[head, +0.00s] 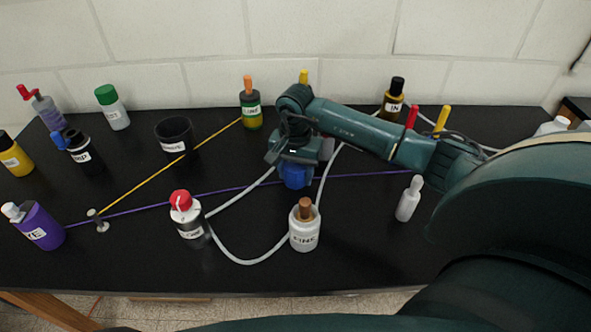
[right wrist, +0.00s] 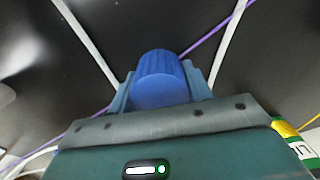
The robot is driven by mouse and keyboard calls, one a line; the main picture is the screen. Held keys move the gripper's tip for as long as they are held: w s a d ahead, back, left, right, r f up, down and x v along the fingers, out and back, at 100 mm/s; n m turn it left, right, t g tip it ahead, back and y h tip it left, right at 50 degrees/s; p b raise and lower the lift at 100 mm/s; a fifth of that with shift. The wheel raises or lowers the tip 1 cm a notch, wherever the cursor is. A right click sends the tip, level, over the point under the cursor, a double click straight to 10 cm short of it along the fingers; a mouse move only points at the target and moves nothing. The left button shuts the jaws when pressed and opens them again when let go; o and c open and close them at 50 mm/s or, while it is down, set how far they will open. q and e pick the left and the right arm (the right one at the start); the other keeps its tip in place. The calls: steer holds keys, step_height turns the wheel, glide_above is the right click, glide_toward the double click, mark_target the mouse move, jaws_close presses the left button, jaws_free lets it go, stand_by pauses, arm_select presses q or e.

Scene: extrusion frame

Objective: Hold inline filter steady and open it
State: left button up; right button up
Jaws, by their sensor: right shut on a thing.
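The inline filter (head: 297,178) shows as a blue, round body near the middle of the table. White tubing (head: 238,194) runs up to it from the left, and another stretch of tubing passes close by on its right. My right gripper (head: 294,160) reaches down over it from the right and hides its upper part. In the right wrist view the blue ribbed body (right wrist: 160,75) stands between the two fingers of my right gripper (right wrist: 160,92), which is shut on it. Its lower end is hidden there by the gripper. My left gripper is in neither view.
A red-capped bottle (head: 188,222) and a corked white bottle (head: 304,230) stand in front. A white dropper bottle (head: 409,200) is at right, a black cup (head: 175,136) at left. Yellow (head: 160,172) and purple (head: 150,207) cords cross the table. Several bottles stand behind.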

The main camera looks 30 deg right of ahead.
mark_target(295, 165)
steer(key=shift+f+b, duration=0.25)
steer(key=shift+b, duration=0.05)
steer(key=o, duration=1.1)
steer(key=shift+r, duration=0.15)
step_height(295, 165, up, 11)
steer(key=shift+w+f+b, duration=0.1)
steer(key=shift+b, duration=0.45)
steer(key=shift+r, duration=0.75)
